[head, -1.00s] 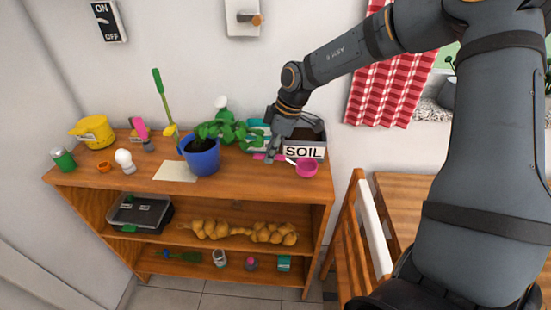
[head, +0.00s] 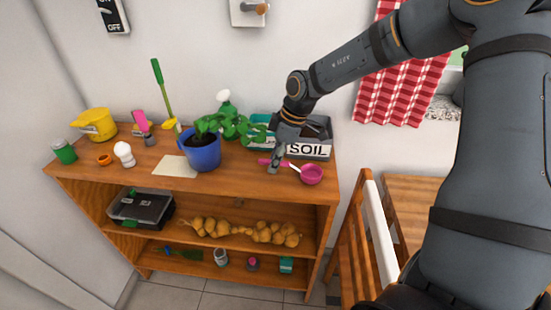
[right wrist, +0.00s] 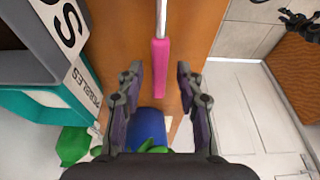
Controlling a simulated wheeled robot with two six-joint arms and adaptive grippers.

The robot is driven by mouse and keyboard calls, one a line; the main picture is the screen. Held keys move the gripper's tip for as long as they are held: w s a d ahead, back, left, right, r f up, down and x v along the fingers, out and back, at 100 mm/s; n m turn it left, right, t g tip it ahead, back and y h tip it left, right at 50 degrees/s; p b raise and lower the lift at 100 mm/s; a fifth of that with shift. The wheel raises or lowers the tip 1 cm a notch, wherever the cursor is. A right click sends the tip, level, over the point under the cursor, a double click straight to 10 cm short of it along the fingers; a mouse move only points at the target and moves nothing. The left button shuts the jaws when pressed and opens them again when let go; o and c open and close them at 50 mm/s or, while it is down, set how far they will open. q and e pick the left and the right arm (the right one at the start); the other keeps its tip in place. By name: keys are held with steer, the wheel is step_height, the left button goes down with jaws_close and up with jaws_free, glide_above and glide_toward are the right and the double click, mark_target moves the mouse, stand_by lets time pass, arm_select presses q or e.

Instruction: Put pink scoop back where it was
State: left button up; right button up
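The pink scoop (head: 311,174) lies on the top of the wooden shelf, in front of the soil box (head: 308,150). Its round bowl is at the right and its handle points left. My right gripper (head: 275,168) is low over the handle end. In the right wrist view my right gripper (right wrist: 158,75) is open, with the pink handle (right wrist: 160,68) between its fingers and a gap on both sides. The scoop's bowl is outside that view. My left gripper is not seen.
A blue pot with a plant (head: 204,152) stands close left of my right gripper. A teal box (head: 262,128) is behind it. A card (head: 174,167), white bulb (head: 124,154) and yellow watering can (head: 96,124) are further left. A wooden chair (head: 350,240) stands right of the shelf.

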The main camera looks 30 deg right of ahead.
mark_target(286, 162)
steer(key=shift+r, duration=0.25)
steer(key=p+v, duration=0.4)
steer(key=v, duration=0.8)
